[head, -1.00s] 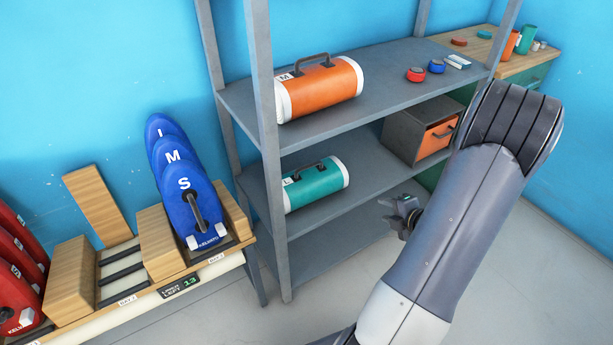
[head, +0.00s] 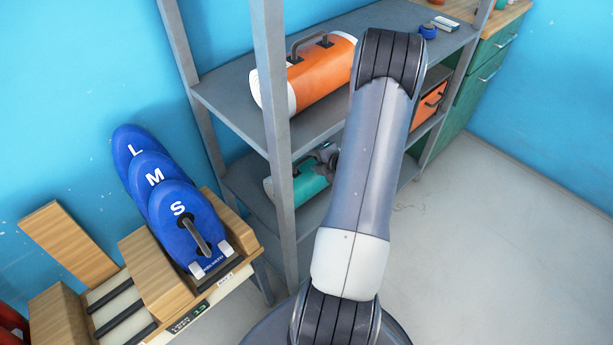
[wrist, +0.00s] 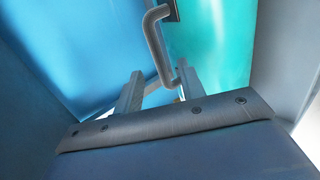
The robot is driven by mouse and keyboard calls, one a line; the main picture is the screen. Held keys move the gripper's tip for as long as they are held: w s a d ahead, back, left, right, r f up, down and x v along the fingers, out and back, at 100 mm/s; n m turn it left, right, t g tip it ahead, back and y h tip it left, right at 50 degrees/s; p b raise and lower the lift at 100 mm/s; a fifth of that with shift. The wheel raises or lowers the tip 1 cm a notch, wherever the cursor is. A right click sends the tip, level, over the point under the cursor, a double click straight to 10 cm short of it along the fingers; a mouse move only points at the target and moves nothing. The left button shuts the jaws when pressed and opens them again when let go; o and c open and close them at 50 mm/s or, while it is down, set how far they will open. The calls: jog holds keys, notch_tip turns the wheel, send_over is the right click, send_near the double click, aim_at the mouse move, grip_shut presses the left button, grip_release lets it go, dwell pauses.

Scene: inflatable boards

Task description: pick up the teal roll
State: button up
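The teal roll (head: 303,184) lies on the lower shelf of the grey rack, partly hidden by my arm and gripper. In the wrist view its teal side (wrist: 222,50) fills the upper right, with its grey handle (wrist: 157,42) standing out from it. My gripper (wrist: 160,82) has its two fingers apart, pointing at the handle. The handle's near end shows close to the gap between the fingertips; I cannot tell how deep it sits. Nothing is clamped. In the head view my gripper (head: 327,157) is at the roll's handle side.
An orange roll (head: 322,75) lies on the upper shelf (head: 222,92) just above. A rack post (head: 275,125) stands left of my arm. An orange bin (head: 428,108) is at the right of the rack. Blue boards (head: 180,215) stand in a wooden rack at left. Floor at right is clear.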

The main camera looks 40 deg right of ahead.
jog(key=shift+x, duration=1.35)
jog(key=shift+c, duration=0.6)
grip_shut()
